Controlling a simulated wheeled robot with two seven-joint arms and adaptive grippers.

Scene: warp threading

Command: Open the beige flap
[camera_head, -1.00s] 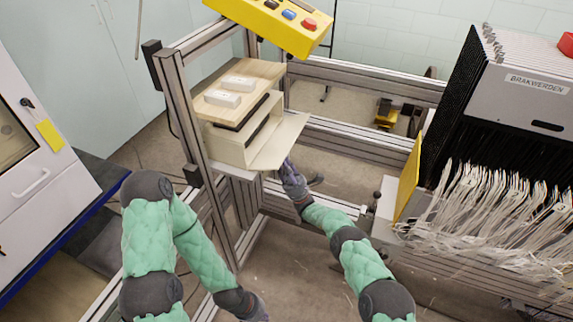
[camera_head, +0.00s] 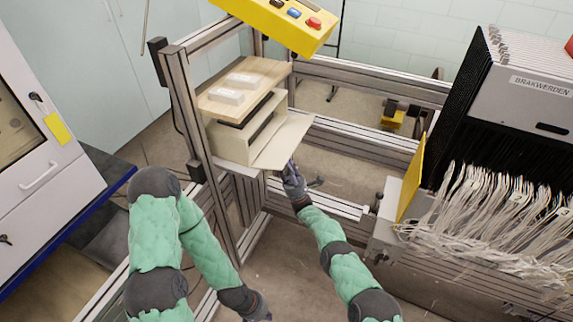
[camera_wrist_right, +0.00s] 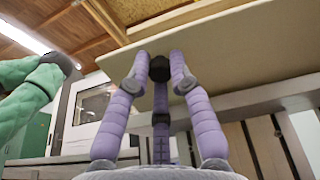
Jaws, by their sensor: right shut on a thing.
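The beige flap (camera_head: 284,143) hangs on the front of the beige box (camera_head: 230,147) under a wooden shelf. It stands out from the box, partly open, and the box's front opening shows behind it. My right gripper (camera_head: 290,168) is at the flap's outer edge, from below. In the right wrist view the flap (camera_wrist_right: 225,42) stretches overhead, and my right gripper's purple fingers (camera_wrist_right: 160,68) close on a small black knob (camera_wrist_right: 159,69) at its underside. My left gripper (camera_head: 259,312) hangs low at the bottom of the head view, away from the flap; its fingers are too unclear to tell.
The wooden shelf (camera_head: 262,77) holds two white blocks. A yellow button panel (camera_head: 285,22) is above it. Metal frame posts (camera_head: 190,105) stand left of the box. A rack with many white threads (camera_head: 490,205) and a yellow plate (camera_head: 411,180) are to the right.

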